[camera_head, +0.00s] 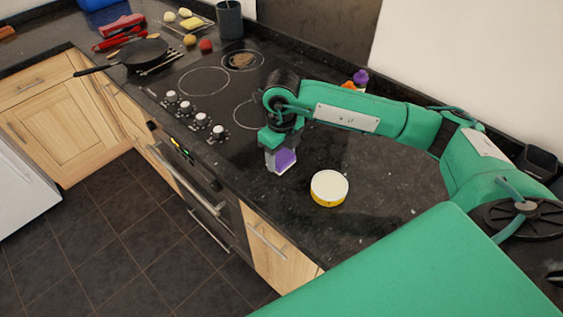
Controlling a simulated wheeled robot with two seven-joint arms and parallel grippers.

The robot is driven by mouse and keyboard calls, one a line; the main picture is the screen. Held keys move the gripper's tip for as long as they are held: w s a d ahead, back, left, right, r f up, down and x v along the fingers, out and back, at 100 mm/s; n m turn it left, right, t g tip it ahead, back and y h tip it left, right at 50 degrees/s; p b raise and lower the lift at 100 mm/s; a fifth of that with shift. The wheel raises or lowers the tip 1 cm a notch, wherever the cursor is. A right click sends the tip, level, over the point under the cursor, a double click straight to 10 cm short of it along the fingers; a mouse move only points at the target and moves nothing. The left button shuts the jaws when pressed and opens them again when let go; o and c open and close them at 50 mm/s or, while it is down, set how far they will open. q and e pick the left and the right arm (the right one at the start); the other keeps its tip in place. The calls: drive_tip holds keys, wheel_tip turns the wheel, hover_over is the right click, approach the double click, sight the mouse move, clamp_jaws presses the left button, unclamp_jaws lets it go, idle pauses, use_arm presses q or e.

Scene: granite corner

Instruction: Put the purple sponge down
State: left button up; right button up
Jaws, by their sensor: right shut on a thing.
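The purple sponge (286,158) is in my right gripper (279,158), near the front edge of the dark granite counter (370,212). The gripper points down and is shut on the sponge, hiding part of it. I cannot tell whether the sponge touches the counter. My left gripper is not in view.
A round white-topped container with a yellow side (329,188) stands just right of the sponge. The stove (204,82) with several knobs is to the left. A black pan (139,54) lies further left. The counter right of the container is mostly clear.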

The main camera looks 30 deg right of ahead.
sight(281, 165)
wheel_tip(281, 165, down, 4)
drive_tip(key=shift+f+p, duration=0.25)
drive_tip(key=shift+p, duration=0.3)
drive_tip(key=shift+f, duration=0.3)
drive_tip(key=o, duration=1)
drive_tip(key=shift+o, duration=0.2)
drive_tip(key=shift+r, duration=0.25)
wheel_tip(281, 165, up, 11)
drive_tip(key=shift+f+b, duration=0.2)
drive_tip(key=shift+b, duration=1.05)
drive_tip(key=shift+r, duration=0.6)
